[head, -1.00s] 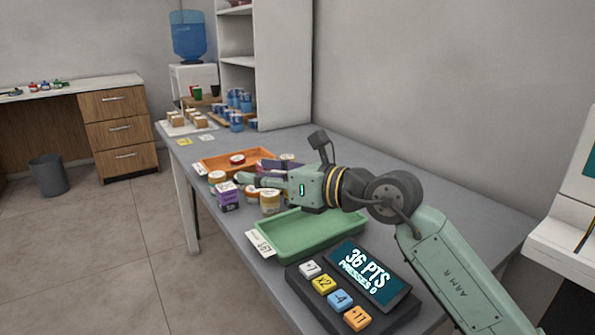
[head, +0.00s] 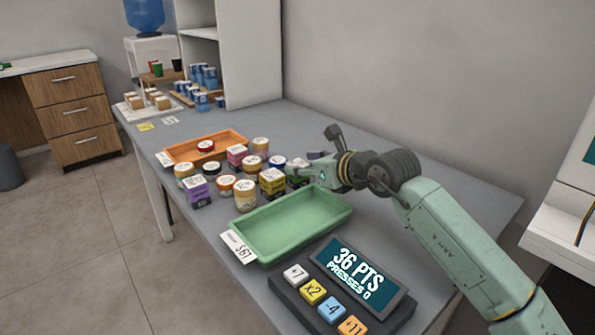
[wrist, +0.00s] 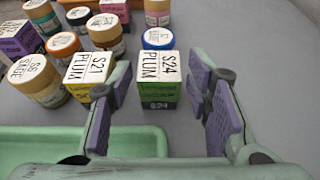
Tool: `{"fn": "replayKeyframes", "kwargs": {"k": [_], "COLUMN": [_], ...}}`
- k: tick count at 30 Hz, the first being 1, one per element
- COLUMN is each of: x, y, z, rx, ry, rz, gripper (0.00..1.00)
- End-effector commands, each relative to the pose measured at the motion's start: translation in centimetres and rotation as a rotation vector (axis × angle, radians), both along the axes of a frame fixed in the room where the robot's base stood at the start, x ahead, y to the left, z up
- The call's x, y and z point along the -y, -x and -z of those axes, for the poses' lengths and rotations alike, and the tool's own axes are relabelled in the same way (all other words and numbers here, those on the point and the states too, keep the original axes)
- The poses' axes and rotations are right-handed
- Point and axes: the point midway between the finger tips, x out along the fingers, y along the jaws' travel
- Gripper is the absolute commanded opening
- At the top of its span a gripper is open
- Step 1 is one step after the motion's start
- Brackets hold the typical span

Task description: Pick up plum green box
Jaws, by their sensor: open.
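The plum green box (wrist: 158,78), with a white top reading S24 PLUM and green sides, shows in the wrist view between the open fingers of my gripper (wrist: 160,84). In the head view my gripper (head: 303,168) is low over the counter at the right end of the jar group; the green box is hard to make out there. A yellow box labelled S21 PLUM (wrist: 89,70) stands just left of the left finger.
Several jars and boxes crowd the left, including a purple box (head: 197,191) and a cream jar (head: 245,196). A green tray (head: 268,244) lies in front, an orange tray (head: 228,138) behind. A button panel (head: 290,291) is nearest. The counter at right is clear.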

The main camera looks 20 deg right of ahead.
Motion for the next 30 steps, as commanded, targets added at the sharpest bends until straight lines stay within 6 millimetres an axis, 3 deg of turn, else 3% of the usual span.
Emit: {"fn": "replayKeyframes", "kwargs": {"k": [6, 14, 30], "x": [-0.9, -0.9, -0.9], "y": [-2.4, -2.6, -2.6], "z": [0.9, 1.1, 1.1], "rx": [-0.001, 0.000, 0.000], "ry": [-0.001, -0.001, -0.001], "rz": [-0.001, 0.000, -0.001], "gripper": [0.45, 0.45, 0.10]}}
